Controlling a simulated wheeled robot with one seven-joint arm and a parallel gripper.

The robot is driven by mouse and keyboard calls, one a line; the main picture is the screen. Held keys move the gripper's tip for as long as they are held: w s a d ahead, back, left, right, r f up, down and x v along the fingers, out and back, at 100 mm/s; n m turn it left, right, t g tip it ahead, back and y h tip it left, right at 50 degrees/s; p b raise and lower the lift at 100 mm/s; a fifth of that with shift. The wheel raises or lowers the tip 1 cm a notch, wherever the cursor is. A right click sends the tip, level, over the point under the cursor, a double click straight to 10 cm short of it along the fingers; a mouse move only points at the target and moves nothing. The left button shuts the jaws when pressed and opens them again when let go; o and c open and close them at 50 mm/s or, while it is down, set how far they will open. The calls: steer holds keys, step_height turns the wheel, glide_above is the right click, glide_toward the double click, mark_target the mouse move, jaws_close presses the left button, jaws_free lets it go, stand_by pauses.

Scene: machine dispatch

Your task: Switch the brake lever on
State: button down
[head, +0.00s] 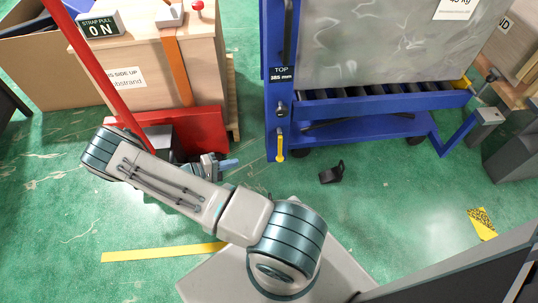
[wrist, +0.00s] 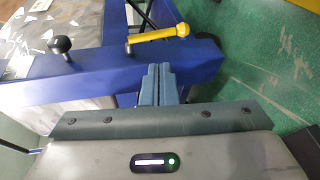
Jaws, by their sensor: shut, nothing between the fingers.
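A yellow lever (head: 280,147) hangs down at the front of the left post of the blue roller cart (head: 268,115). I take it to be the brake lever; no on or off marking on it is readable. In the wrist view the yellow lever (wrist: 158,36) runs sideways across the blue frame, just beyond my fingertips. My gripper (head: 232,163) is shut and empty, to the left of the lever and apart from it in the head view. Its blue-grey fingers (wrist: 158,72) are together in the wrist view, pointing at the blue frame.
A black knob (wrist: 62,45) stands on the same frame beside the lever. A large grey block (head: 385,45) rests on the cart's rollers. A red pallet truck (head: 190,130) with a wooden crate (head: 135,60) stands at left. A black object (head: 332,173) lies on the green floor.

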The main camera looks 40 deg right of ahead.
step_height(320, 180, down, 7)
steer(key=d+n+t+h, duration=0.2)
steer(key=t+h, duration=0.1)
steer(key=t, duration=0.1)
steer(key=shift+s+d+p, duration=0.2)
steer(key=shift+d+p, duration=0.15)
steer(key=shift+r, duration=0.1)
steer(key=b, duration=0.2)
glide_toward(280, 149)
steer(key=w+d+f, duration=0.3)
steer(key=w, duration=0.1)
steer(key=shift+s+d+b, duration=0.3)
steer(key=shift+s+d, duration=0.25)
steer(key=shift+d, duration=0.25)
steer(key=shift+s+d+b, duration=0.25)
steer(key=shift+s+d, duration=0.3)
steer(key=shift+d, duration=0.3)
steer(key=shift+a+f, duration=0.1)
steer(key=shift+a, duration=0.05)
steer(key=shift+w+f+n+t, duration=0.1)
steer(key=shift+n+t, duration=0.2)
steer(key=shift+t, duration=0.1)
